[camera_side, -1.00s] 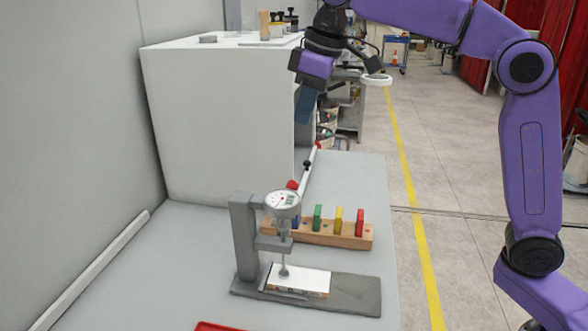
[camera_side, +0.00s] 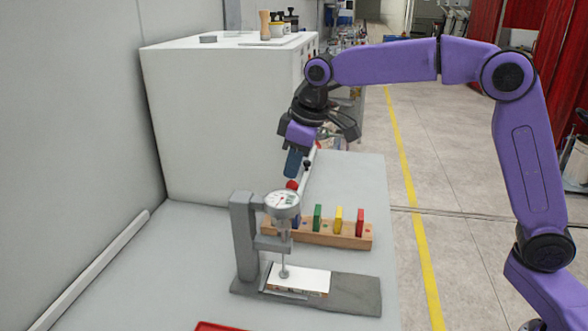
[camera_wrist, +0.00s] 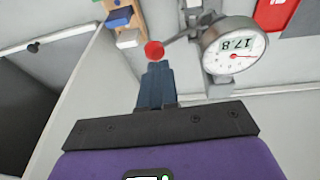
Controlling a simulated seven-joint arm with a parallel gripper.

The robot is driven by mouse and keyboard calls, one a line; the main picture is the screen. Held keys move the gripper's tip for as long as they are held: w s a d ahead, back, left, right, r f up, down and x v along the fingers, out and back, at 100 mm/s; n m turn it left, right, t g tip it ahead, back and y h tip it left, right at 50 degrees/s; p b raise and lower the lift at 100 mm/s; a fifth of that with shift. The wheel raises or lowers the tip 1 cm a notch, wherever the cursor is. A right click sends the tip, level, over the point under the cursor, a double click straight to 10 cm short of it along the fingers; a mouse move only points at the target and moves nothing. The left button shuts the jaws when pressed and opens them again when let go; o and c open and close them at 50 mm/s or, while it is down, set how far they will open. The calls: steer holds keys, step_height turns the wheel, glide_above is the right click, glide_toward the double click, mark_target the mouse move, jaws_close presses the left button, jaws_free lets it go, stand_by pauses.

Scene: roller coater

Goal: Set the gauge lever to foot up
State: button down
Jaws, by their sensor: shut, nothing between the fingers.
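The thickness gauge stands on the bench with a grey column (camera_side: 244,235) and a round dial (camera_side: 282,203). In the wrist view the dial (camera_wrist: 232,45) appears upside down and seems to read 17.8. The gauge lever ends in a red knob (camera_side: 292,185), which also shows in the wrist view (camera_wrist: 154,49). The gauge foot (camera_side: 284,273) is low, at the white sample plate (camera_side: 312,279). My gripper (camera_side: 291,172) is shut and empty, pointing down just above the knob. In the wrist view its fingertips (camera_wrist: 157,66) are very near the knob; I cannot tell whether they touch.
A wooden rack (camera_side: 325,236) with several coloured blocks stands behind the gauge. A large white cabinet (camera_side: 215,120) is at the back left. A red tray (camera_side: 218,327) lies at the front edge of the picture. The bench left of the gauge is clear.

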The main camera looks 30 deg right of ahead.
steer(key=shift+d+f, duration=0.15)
steer(key=shift+f, duration=0.5)
steer(key=shift+w, duration=0.1)
steer(key=w+d+f+m+g+y, duration=0.1)
steer(key=w+d+f+g+y, duration=0.2)
steer(key=f+g+y, duration=0.4)
steer(key=shift+w+d+f+m+g+y, duration=0.25)
steer(key=shift+f+m+y, duration=0.2)
steer(key=shift+y, duration=0.25)
steer(key=shift+s+a, duration=0.1)
steer(key=shift+s+a+r, duration=0.3)
steer(key=shift+s+a, duration=0.2)
steer(key=shift+d, duration=0.1)
stand_by(0.3)
steer(key=v, duration=1.2)
